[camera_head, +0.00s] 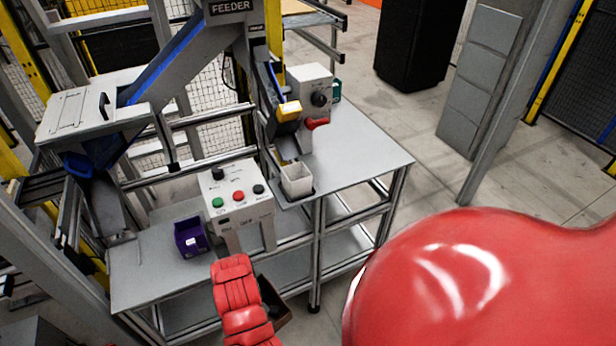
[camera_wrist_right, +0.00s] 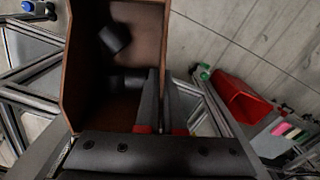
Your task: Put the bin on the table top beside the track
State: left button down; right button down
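A brown open bin (camera_wrist_right: 85,60) fills the upper left of the right wrist view, with a few dark cylindrical parts inside. My right gripper (camera_wrist_right: 160,75) has its two dark fingers close together on either side of the bin's right wall, shut on it. In the head view the bin (camera_head: 274,302) shows partly behind my red arm, low in front of the table; most of it is hidden. The grey table top (camera_head: 365,150) has a bare right part. A lower grey top (camera_head: 150,275) extends to the left. My left gripper is not in view.
A purple bin (camera_head: 190,238) and a control box with buttons (camera_head: 238,195) stand on the lower top. A white bin (camera_head: 297,180) sits at the higher top's near edge. The feeder's chute (camera_head: 165,70) and a knob box (camera_head: 312,88) stand behind.

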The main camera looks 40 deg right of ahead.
aim_at(355, 157)
jog(key=k+l+z, duration=0.15)
jog(key=l, duration=0.75)
jog(key=k+l+z, duration=0.1)
jog(key=l, duration=0.8)
jog(key=k+l+z, duration=0.15)
jog(key=l, duration=0.75)
jog(key=k+l+z, duration=0.1)
jog(key=l, duration=0.85)
